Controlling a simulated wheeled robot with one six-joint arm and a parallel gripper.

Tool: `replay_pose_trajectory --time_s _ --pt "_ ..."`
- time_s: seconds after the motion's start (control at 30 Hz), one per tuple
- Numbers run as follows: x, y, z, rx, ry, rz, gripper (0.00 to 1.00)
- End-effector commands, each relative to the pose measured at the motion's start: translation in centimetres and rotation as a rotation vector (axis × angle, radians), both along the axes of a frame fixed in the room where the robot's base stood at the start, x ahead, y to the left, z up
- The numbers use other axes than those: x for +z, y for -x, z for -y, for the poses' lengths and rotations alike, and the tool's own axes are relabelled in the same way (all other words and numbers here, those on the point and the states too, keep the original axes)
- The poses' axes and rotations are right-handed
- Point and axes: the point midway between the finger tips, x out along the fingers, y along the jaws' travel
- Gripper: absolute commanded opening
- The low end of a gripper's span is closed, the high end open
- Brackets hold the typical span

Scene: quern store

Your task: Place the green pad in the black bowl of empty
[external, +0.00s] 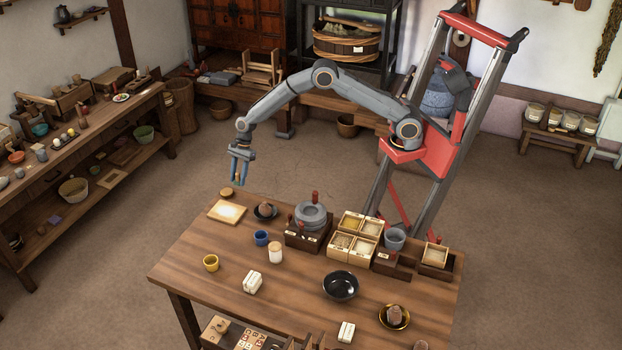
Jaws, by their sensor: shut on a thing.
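My gripper (239,178) hangs pointing down over the far left corner of the wooden table. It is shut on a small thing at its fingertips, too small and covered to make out. I cannot tell whether it is the green pad, and I see no clear green pad elsewhere on the table. The glossy black bowl (340,286) stands upright near the middle front of the table and looks empty. It is well to the right of and nearer than my gripper.
On the table (190,275) stand a pale board (227,212), a blue cup (261,238), a yellow cup (211,263), a lidded jar (275,253), white blocks (253,282), a grey quern (311,214) and wooden boxes (347,245). A dark gold-rimmed bowl (394,323) is right of the black bowl.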

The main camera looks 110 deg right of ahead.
Motion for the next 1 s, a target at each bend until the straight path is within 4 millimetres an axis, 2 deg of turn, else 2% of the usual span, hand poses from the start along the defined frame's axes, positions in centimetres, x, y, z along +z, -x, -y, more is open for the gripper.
replay_pose_trajectory --time_s 0.23,0.37,0.47,0.7,0.87,1.0 --pt "0.9 0.0 -0.2 0.003 -0.001 -0.001 0.15" --pt "1.1 -0.5 -2.2 0.044 0.001 -0.001 0.15" --pt "1.3 -1.1 -5.6 0.114 0.002 -0.003 0.15" --pt "2.0 -2.1 -17.2 0.363 0.008 -0.006 0.15" --pt "2.5 -1.6 -25.1 0.534 0.010 -0.007 0.15" --pt "3.0 -0.5 -31.9 0.685 0.011 -0.007 0.15"
